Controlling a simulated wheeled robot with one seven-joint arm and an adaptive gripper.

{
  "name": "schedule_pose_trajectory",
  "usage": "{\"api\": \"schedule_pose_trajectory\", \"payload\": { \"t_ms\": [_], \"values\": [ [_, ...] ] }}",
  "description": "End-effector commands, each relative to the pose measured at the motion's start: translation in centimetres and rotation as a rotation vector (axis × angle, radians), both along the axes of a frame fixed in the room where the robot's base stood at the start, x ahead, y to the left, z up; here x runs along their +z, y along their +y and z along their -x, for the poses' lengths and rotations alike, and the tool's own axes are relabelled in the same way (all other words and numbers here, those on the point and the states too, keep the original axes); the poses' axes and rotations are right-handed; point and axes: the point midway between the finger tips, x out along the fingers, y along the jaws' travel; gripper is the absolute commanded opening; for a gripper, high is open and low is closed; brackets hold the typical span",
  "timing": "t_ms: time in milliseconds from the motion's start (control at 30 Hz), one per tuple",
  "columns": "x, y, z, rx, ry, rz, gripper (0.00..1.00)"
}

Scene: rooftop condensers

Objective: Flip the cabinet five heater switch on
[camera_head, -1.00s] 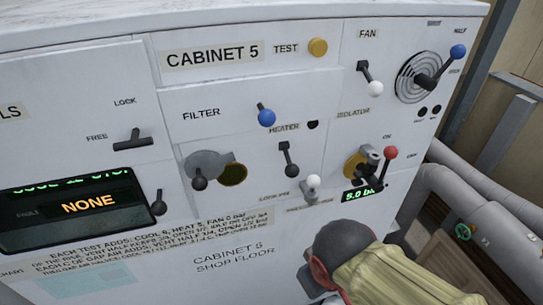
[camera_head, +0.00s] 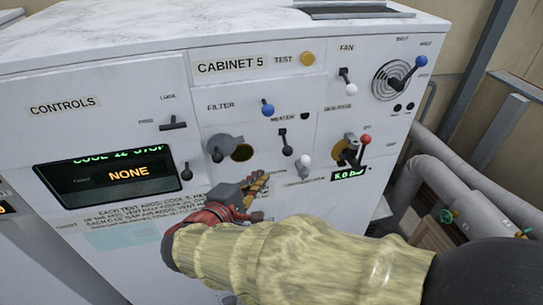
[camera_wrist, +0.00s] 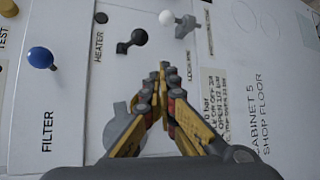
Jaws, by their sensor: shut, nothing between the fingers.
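The heater switch (camera_head: 284,140) is a dark lever under the HEATER label on the Cabinet 5 panel (camera_head: 265,86). Its black knob hangs at the lower end, so the lever points down. In the wrist view the heater switch (camera_wrist: 137,38) lies beyond my fingertips, its knob a little up and left of them. My gripper (camera_head: 264,177) is in front of the panel, below and left of the switch. In the wrist view my gripper (camera_wrist: 163,66) has its fingertips together with nothing between them. I see a gap between the tips and the knob.
A white-knobbed lever (camera_head: 304,161) stands close to the right of the heater switch. A round plate with a lever (camera_head: 219,147) is to its left, and a blue filter knob (camera_head: 267,110) above. A red-knobbed isolator lever (camera_head: 365,141) is farther right. Grey pipes (camera_head: 430,160) run beside the cabinet.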

Motion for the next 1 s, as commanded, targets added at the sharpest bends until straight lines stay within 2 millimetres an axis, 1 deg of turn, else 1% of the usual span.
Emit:
{"api": "schedule_pose_trajectory", "payload": {
  "t_ms": [33,100,167,533,667,767,1000],
  "values": [
    [1.3,0.4,-0.5,0.008,-0.045,-0.007,0.00],
    [2.5,0.6,-0.9,0.012,-0.097,-0.017,0.00],
    [3.0,0.5,-1.0,0.005,-0.123,-0.032,0.00],
    [3.0,0.3,-1.0,-0.005,-0.132,-0.055,0.00],
    [2.9,0.1,-1.4,-0.007,-0.131,-0.053,0.00],
    [2.8,-0.4,-2.3,-0.009,-0.131,-0.052,0.00],
    [2.1,-2.0,-6.0,-0.010,-0.130,-0.052,0.00]
  ]
}}
